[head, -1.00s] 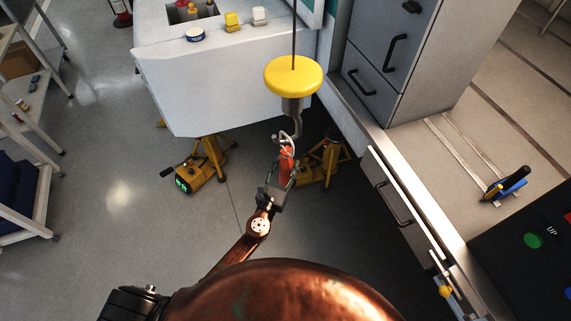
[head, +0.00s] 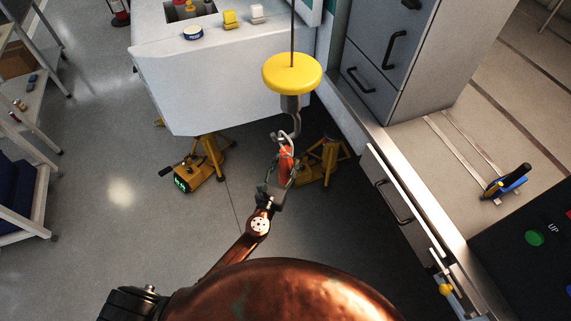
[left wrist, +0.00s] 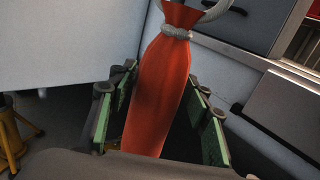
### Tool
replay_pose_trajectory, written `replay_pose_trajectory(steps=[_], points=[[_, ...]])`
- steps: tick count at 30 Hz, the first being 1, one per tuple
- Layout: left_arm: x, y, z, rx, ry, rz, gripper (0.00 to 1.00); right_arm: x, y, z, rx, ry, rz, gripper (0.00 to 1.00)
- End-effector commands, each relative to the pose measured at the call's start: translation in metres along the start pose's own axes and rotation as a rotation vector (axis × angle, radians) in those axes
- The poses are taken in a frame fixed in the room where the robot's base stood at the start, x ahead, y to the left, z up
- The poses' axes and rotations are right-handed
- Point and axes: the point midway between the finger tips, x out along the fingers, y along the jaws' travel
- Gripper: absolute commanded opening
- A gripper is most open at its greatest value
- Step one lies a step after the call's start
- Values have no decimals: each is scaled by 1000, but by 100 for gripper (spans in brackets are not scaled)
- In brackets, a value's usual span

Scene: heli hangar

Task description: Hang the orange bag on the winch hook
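The orange bag (head: 285,172) is long and upright, with a pale tie and a grey loop at its top. It also shows in the left wrist view (left wrist: 162,95). The bare winch hook (head: 296,126) hangs under a yellow disc (head: 291,73) on a cable. The bag's loop is right at the hook's lower curve; I cannot tell whether it is around the hook. My left gripper (head: 283,178) has its fingers on both sides of the bag. The left wrist view shows narrow gaps beside the bag, and contact at the fingertips is unclear. My right gripper is out of view.
A large white body (head: 215,85) stands behind the hook, over yellow jacks (head: 200,163). A grey drawer cabinet (head: 400,60) and a bench edge (head: 425,210) are close on the right. Shelving (head: 25,150) stands at far left. Open floor lies left of my arm.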

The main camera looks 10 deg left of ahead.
Motion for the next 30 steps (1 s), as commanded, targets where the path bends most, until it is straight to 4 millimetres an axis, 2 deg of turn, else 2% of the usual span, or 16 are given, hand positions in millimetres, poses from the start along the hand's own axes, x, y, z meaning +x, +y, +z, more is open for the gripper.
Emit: replay_pose_trajectory(steps=[7, 17, 22, 30], points=[[0, 0, -2, 0, 3, 0, 62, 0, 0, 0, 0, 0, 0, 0], [-5, 0, -5, 0, 9, 0, 62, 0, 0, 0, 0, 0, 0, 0], [-29, 1, -5, 1, 8, 0, 62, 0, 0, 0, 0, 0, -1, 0], [-85, 0, -4, 1, 7, 0, 62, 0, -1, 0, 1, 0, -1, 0]])
